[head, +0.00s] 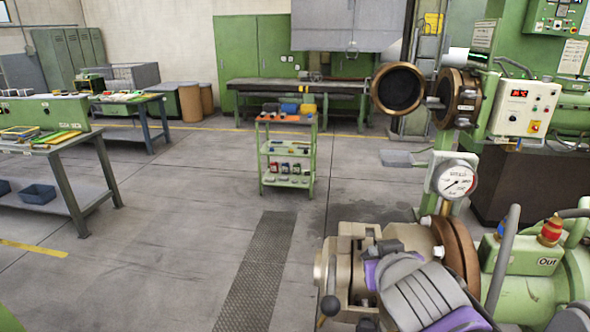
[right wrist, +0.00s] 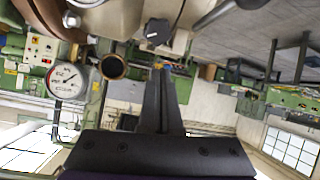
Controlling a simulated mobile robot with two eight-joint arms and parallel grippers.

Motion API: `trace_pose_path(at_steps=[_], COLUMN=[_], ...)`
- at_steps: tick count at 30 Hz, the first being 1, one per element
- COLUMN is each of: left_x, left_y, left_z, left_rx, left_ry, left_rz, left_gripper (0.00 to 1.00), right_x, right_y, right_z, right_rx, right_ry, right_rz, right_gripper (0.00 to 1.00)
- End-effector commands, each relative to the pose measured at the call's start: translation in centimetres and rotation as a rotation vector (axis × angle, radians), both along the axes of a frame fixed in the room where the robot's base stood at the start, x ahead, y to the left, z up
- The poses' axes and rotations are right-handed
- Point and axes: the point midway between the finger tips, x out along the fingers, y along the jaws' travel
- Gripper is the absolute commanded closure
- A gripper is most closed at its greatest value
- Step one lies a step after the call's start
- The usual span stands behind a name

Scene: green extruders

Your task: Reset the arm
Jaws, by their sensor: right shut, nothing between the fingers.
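My right arm reaches in from the bottom right of the head view, with grey and purple parts in front of the beige machine head (head: 345,262). In the right wrist view my right gripper (right wrist: 161,70) has its dark fingers together, with nothing between them. The fingertips are close below a dark knob (right wrist: 157,31) on a beige housing in that picture; I cannot tell whether they touch it. In the head view the fingertips are not clearly visible. My left gripper is not in view.
A pressure gauge (head: 455,181), a brown flange (head: 455,250) and the green extruder (head: 535,270) crowd the right side. A green shelf cart (head: 262,160) stands mid-floor. A workbench (head: 70,150) is at left. The floor between them is clear.

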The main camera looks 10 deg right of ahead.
Motion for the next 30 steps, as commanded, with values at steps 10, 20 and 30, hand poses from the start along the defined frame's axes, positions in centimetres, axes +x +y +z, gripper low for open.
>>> trace_pose_path(at_steps=[10, 20, 30], left_x=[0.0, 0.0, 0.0], left_y=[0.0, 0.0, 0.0], left_z=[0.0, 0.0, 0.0], left_rx=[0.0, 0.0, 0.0], left_ry=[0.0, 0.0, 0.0], left_rz=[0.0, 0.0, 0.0], left_gripper=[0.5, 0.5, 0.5], right_x=[-6.4, -13.0, -13.3], right_y=[1.2, 3.9, 4.0], right_z=[-18.3, -28.6, -28.9], right_rx=[0.092, 0.176, 0.179], right_ry=[0.327, 0.534, 0.542], right_rz=[0.01, 0.104, 0.109], right_gripper=[1.0, 1.0, 1.0])
